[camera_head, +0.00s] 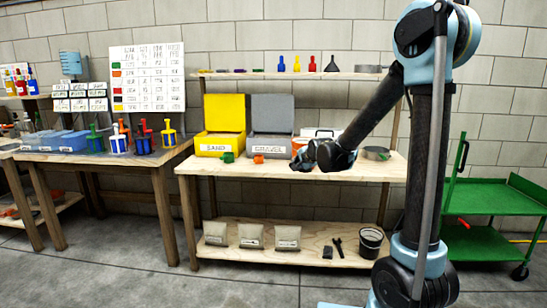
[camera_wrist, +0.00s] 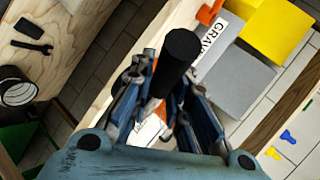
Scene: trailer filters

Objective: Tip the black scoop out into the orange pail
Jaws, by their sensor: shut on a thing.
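My gripper (camera_head: 322,156) is over the front of the middle workbench, right of the gravel bin. In the wrist view its fingers (camera_wrist: 163,85) are shut on a black cylindrical part (camera_wrist: 181,52), which looks like the black scoop's handle. The scoop's bowl and any contents cannot be made out. Orange and white surfaces show between and behind the fingers. In the head view an orange-edged white container (camera_head: 320,132) stands behind my gripper, partly covered. I cannot tell whether it is the orange pail.
The yellow sand bin (camera_head: 222,112) and grey gravel bin (camera_head: 271,115) stand open, with a green scoop (camera_head: 228,158) and orange scoop (camera_head: 258,159) in front. A round grey pan (camera_head: 376,153) is to the right. A black bucket (camera_head: 371,242) stands on the lower shelf.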

